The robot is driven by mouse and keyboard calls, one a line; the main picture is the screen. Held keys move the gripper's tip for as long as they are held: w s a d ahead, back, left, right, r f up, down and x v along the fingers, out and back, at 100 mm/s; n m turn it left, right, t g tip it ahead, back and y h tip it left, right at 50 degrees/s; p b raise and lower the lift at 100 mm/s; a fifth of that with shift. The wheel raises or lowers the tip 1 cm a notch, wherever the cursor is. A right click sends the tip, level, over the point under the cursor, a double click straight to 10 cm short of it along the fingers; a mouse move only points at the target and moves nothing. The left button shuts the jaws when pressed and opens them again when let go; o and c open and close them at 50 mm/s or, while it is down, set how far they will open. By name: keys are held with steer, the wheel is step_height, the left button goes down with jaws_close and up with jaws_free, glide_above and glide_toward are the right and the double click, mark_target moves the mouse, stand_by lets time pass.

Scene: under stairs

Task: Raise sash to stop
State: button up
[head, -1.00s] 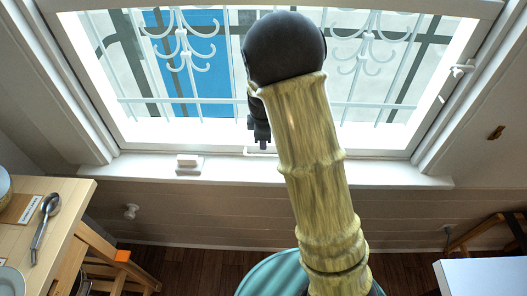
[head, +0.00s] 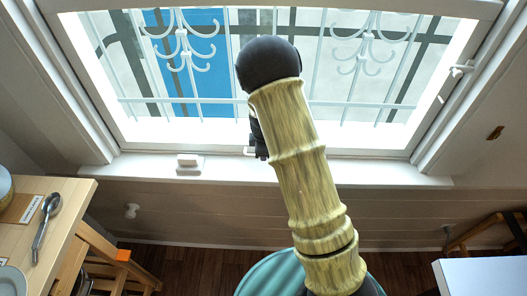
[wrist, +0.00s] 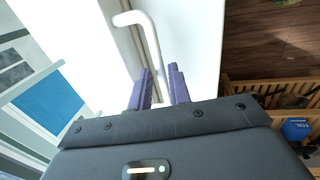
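The window sash (head: 350,145) has a white frame and fills the upper part of the head view, with its bottom rail near the sill. A white bent handle (wrist: 151,38) shows in the wrist view, its shaft running down between my two purple fingers. A small white piece of it shows beside my gripper (head: 258,150) in the head view, at the bottom rail. My gripper (wrist: 161,78) has its fingers a small gap apart around the shaft. I cannot tell whether they press on it. My arm hides part of the rail.
A white block (head: 188,162) sits on the sill (head: 390,175) left of my gripper. A white catch (head: 461,69) is on the right frame. A wooden table (head: 62,215) with a spoon (head: 44,225) stands at left, a pale surface (head: 485,277) at lower right.

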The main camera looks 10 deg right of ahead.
jaws_close()
steer(key=shift+r, duration=0.1)
step_height(320, 180, up, 10)
steer(key=p, duration=0.5)
steer(key=shift+w, duration=0.15)
steer(key=shift+o, duration=1.9)
jaws_free()
